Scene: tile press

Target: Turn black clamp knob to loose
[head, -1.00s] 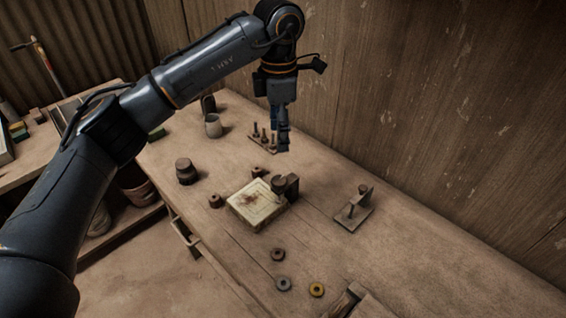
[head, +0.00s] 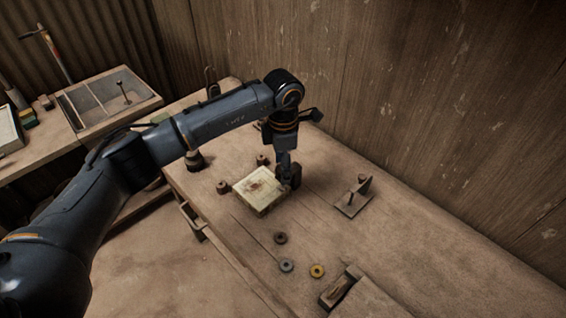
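A pale square tile (head: 258,192) with a brown stain lies on the workbench. A dark clamp (head: 296,176) stands at its right corner. My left arm comes in from the left, and its gripper (head: 285,180) points down at the clamp, right at the tile's edge. The gripper covers the clamp's knob, so I cannot see how the knob is turned or whether the fingers touch it. The fingers are too small and dark to tell open from shut. My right gripper is not in view.
A small metal stand (head: 353,197) is to the right. Dark (head: 280,238), grey (head: 286,265) and yellow (head: 317,270) rings lie in front. A wooden block (head: 340,290) sits at the front edge. Small dark weights (head: 223,187) are left of the tile.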

